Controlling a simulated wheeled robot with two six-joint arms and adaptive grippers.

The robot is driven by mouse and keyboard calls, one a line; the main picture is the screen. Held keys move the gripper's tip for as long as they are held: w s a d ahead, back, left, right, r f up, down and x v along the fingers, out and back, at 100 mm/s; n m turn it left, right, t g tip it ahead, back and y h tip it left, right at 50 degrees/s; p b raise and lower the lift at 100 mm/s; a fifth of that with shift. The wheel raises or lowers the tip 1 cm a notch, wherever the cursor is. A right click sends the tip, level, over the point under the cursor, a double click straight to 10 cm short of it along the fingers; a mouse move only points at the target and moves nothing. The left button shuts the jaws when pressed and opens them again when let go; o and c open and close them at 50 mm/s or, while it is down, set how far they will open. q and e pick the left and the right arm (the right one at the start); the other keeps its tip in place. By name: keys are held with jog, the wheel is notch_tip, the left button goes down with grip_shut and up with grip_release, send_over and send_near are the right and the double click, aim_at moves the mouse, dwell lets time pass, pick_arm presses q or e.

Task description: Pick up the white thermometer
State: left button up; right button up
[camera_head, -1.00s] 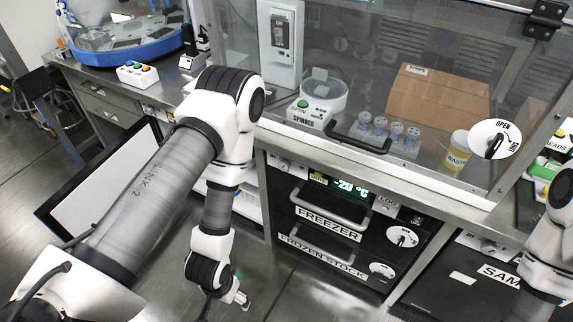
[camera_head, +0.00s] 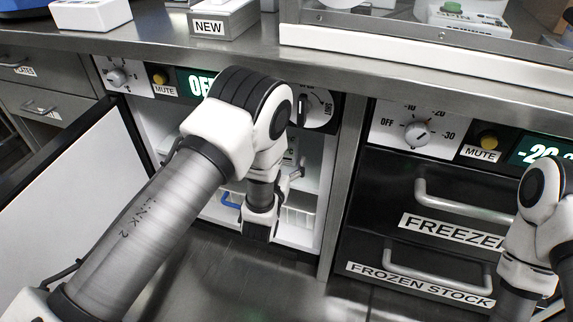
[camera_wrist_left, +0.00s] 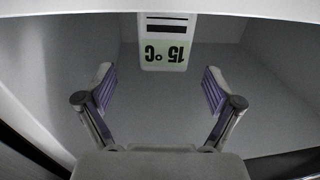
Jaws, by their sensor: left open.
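The white thermometer (camera_wrist_left: 163,42) shows in the left wrist view, ahead of my left gripper and near the top centre. Its lit greenish display reads 15 °C, upside down in this view. My left gripper (camera_wrist_left: 158,82) is open and empty, its two fingers spread on either side of the line to the thermometer, apart from it. In the head view my left wrist (camera_head: 259,215) is inside the open white compartment (camera_head: 306,215), where my arm hides much of the interior. My right arm shows at the right edge, its gripper out of view.
The compartment's door (camera_head: 80,195) stands open at the left. A white wire rack (camera_head: 297,217) and a blue item (camera_head: 230,200) are low in the compartment. The freezer drawers (camera_head: 425,215) to the right are shut. The steel counter edge (camera_head: 200,52) runs above.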

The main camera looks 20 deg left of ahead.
pick_arm(q)
jog(key=w+b, duration=0.2)
jog(key=w, duration=0.1)
jog(key=w+a+b, duration=0.1)
jog(key=w, duration=0.1)
jog(key=shift+w, duration=0.6)
jog(key=shift+r, duration=0.15)
jog(key=c, duration=1.3)
